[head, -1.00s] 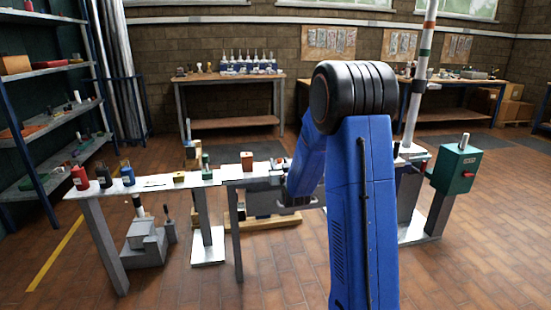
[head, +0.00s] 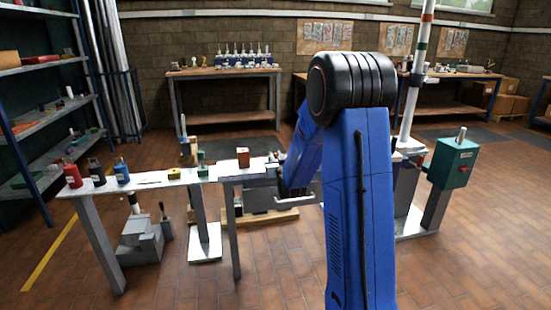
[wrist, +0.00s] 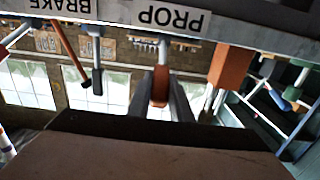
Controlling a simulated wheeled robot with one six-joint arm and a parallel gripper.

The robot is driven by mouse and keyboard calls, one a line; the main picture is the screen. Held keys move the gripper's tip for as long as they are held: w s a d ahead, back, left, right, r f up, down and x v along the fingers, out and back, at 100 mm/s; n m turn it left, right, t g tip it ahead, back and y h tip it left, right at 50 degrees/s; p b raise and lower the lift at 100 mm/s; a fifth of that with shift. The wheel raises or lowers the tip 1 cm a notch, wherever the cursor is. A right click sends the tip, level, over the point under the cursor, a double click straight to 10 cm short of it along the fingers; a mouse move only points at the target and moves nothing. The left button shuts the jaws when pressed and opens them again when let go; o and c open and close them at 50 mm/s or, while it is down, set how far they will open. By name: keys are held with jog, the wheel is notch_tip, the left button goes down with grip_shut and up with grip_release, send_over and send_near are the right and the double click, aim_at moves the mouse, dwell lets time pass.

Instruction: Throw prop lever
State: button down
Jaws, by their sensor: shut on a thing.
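In the wrist view, which is upside down, the prop lever (wrist: 160,86) has a brown-orange handle hanging in the picture under the white PROP label (wrist: 168,18). My gripper (wrist: 160,95) has a dark finger on each side of that handle and is shut on it. The lever's stem rises in the picture to the grey panel (wrist: 245,30). In the head view my blue arm hides the gripper and the lever.
A black-tipped lever (wrist: 95,80) and a brown rod hang beside it near the BRAKE label (wrist: 60,5). An orange-brown block (wrist: 230,66) is on the other side. A narrow bench (head: 150,184) with bottles stands left; a teal box (head: 455,162) stands right.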

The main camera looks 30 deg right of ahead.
jog(key=shift+w+d+r+g+y, duration=0.15)
jog(key=shift+w+r+g, duration=0.25)
jog(key=shift+r+g, duration=0.2)
jog(key=shift+w+d+r+g+y, duration=0.15)
jog(key=shift+w+r+g, duration=0.25)
jog(key=shift+g, duration=0.2)
jog(key=shift+w+d+r+g+y, duration=0.1)
jog(key=shift+w+r+g+y, duration=0.1)
jog(key=shift+w+r+g, duration=0.35)
jog(key=shift+w+d+r+g+y, duration=0.1)
jog(key=shift+w+r+g+y, duration=0.15)
jog(key=shift+w+g, duration=0.4)
jog(key=shift+w+d+r+g, duration=0.25)
jog(key=shift+w+r+g, duration=0.15)
jog(key=shift+g, duration=0.4)
jog(key=shift+w+d+r+g+y, duration=0.15)
jog(key=shift+w+g+y, duration=0.2)
jog(key=shift+w+g, duration=0.45)
jog(key=shift+w+d+r+g+y, duration=0.1)
jog(key=shift+w+d+g+y, duration=0.15)
jog(key=shift+w+g, duration=0.5)
jog(key=shift+w+d+r+g+y, duration=0.15)
jog(key=shift+w+g+y, duration=0.1)
jog(key=shift+w+g, duration=0.5)
jog(key=shift+s, duration=0.1)
jog(key=c, duration=1.6)
grip_release()
